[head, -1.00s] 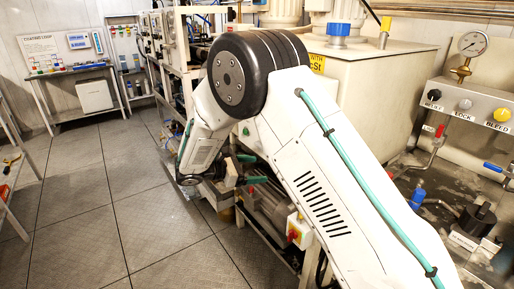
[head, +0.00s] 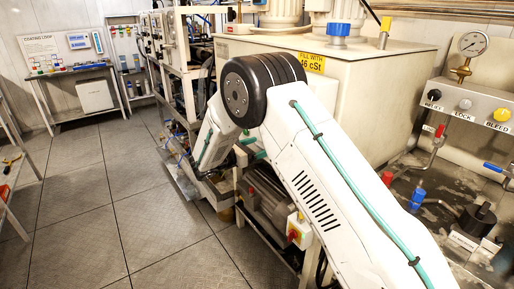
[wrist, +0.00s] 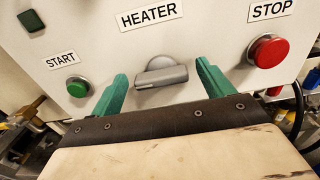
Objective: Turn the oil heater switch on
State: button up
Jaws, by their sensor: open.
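The heater switch (wrist: 161,73) is a grey rotary knob under the HEATER label (wrist: 150,15) on a pale panel, in the wrist view. Its raised handle lies nearly level, its right end slightly higher. My gripper (wrist: 162,68) is open, with one green finger left of the knob and one right of it. Gaps show on both sides. I cannot tell whether the fingertips reach the knob's depth. In the head view, my arm mostly hides the gripper and the heater panel does not show clearly.
On the same panel, a green START button (wrist: 78,89) sits left of the left finger and a red STOP button (wrist: 268,51) right of the right finger. A dark green square (wrist: 31,20) is at upper left. Open floor (head: 80,215) lies left in the head view.

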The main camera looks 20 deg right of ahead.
jog(key=c, duration=1)
jog(key=shift+m, duration=0.3)
jog(key=m, duration=0.3)
jog(key=shift+m, duration=0.3)
jog(key=m, duration=0.4)
jog(key=shift+s+m, duration=0.15)
jog(key=shift+m, duration=0.15)
jog(key=m, duration=0.4)
jog(key=shift+s+f+m, duration=0.1)
jog(key=shift+m, duration=2.4)
